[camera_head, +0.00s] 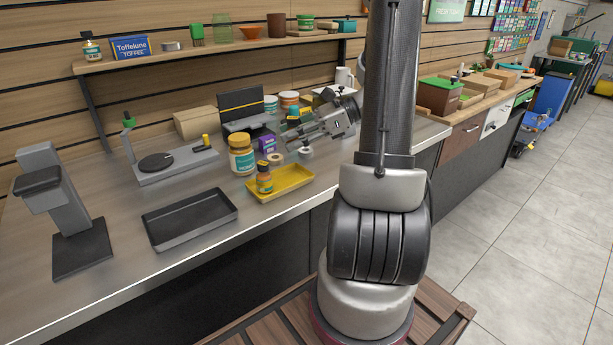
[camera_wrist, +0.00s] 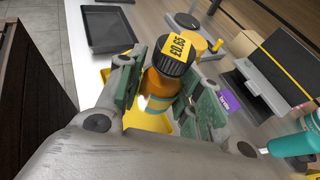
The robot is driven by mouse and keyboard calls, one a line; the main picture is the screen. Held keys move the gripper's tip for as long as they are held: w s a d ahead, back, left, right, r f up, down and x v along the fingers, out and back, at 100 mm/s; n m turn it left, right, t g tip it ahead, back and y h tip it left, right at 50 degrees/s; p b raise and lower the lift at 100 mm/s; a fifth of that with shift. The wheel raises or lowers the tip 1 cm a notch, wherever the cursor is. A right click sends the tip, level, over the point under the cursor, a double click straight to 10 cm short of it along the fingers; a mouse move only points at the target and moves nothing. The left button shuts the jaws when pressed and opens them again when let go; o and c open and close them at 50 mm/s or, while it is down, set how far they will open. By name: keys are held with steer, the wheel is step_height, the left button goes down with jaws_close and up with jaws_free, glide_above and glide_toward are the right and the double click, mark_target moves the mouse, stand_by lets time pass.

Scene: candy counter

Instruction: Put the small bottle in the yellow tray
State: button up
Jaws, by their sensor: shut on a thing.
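The small bottle (camera_wrist: 165,82) is amber-orange with a teal label and a black cap bearing a yellow price tag. In the wrist view it sits between the two fingers of my gripper (camera_wrist: 172,95), which is shut on it. In the head view the small bottle (camera_head: 264,182) is upright at the left part of the yellow tray (camera_head: 292,187); I cannot tell if its base touches the tray floor. My gripper (camera_head: 290,142) reaches in from the right, above the tray. The yellow tray also shows below the bottle in the wrist view (camera_wrist: 150,121).
A larger yellow-capped jar (camera_head: 242,158) stands just behind the bottle. A black tray (camera_head: 190,220) lies to the left. A purple box (camera_head: 268,144) and white and tan tape rolls (camera_head: 305,152) are behind the yellow tray. A scale (camera_head: 165,162) stands at the back left.

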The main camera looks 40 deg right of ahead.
mark_target(294, 178)
step_height(294, 178, down, 9)
steer(key=shift+f, duration=0.1)
stand_by(0.3)
steer(key=o, duration=0.8)
steer(key=shift+f, duration=0.15)
steer(key=shift+o, duration=0.2)
